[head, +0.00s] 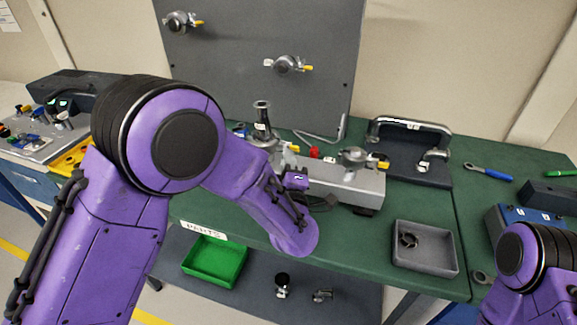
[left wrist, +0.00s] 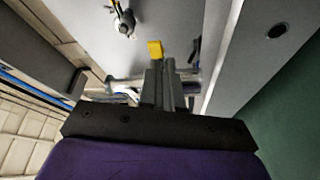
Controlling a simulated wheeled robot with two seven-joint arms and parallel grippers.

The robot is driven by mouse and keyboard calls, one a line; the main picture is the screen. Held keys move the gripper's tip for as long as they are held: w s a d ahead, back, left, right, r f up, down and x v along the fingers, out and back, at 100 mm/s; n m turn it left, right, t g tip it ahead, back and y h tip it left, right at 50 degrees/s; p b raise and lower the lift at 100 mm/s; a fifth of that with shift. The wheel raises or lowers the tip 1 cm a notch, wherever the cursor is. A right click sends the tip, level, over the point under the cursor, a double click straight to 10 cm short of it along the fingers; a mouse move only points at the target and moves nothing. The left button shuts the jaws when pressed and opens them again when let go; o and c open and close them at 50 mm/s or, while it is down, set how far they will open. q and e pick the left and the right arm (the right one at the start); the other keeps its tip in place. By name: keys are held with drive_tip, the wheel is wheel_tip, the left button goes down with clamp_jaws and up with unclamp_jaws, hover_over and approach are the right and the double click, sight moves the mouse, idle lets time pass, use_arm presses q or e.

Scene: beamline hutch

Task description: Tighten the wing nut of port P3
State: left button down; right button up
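A grey metal block (head: 345,184) on the bench carries several fittings. One clamped fitting with a yellow wing nut (head: 382,165) is at its right end; another yellow wing nut (head: 293,149) shows further left. I cannot read which port is P3. A yellow wing nut (left wrist: 155,50) shows just past the left fingertip, not clearly between the fingers. My right gripper is outside the view.
A grey upright panel (head: 250,90) behind bears two clamped fittings. A grey tray (head: 425,262) with a dark part lies right of the block. A green bin (head: 215,262) is on the lower shelf. A blue-handled wrench (head: 488,172) lies at the right.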

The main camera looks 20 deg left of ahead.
use_arm(q)
drive_tip(key=shift+f+m+t+b, duration=0.25)
drive_tip(key=shift+m+b, duration=0.15)
drive_tip(key=shift+m, duration=0.35)
drive_tip(key=shift+f+m+t+b, duration=0.15)
drive_tip(key=shift+m+t+b, duration=0.2)
drive_tip(key=shift+m, duration=0.4)
drive_tip(key=shift+a, duration=0.1)
drive_tip(key=c, duration=1.6)
unclamp_jaws()
drive_tip(key=shift+r, duration=0.1)
